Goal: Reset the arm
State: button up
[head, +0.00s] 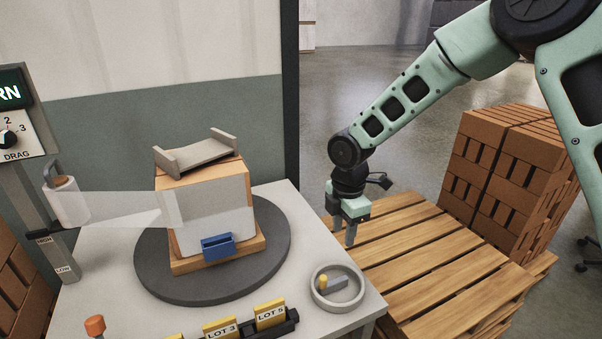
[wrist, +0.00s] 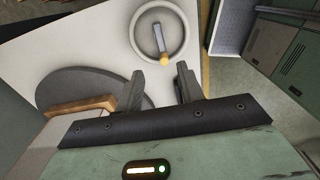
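My gripper (head: 345,232) hangs pointing down at the right edge of the white table, in front of the wooden pallet in the head view. In the wrist view my gripper (wrist: 160,86) shows its two grey fingers apart with nothing between them. My arm comes in from the upper right and is bent at the elbow. The fingers touch nothing that I can see.
A wooden pallet (head: 420,250) and brick stacks (head: 520,160) stand at the right.

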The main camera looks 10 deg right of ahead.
jog(key=s+a+r+m, duration=0.1)
jog(key=s+r+m, duration=0.3)
jog(key=s, duration=0.6)
jog(key=s+a+r+m, duration=0.2)
jog(key=s+r+m, duration=0.2)
jog(key=s, duration=0.6)
jog(key=s+a+r+m, duration=0.2)
jog(key=s+m, duration=0.3)
jog(key=s, duration=0.5)
jog(key=shift+r+y, duration=0.3)
jog(key=shift+r, duration=0.6)
jog(key=shift+w, duration=0.1)
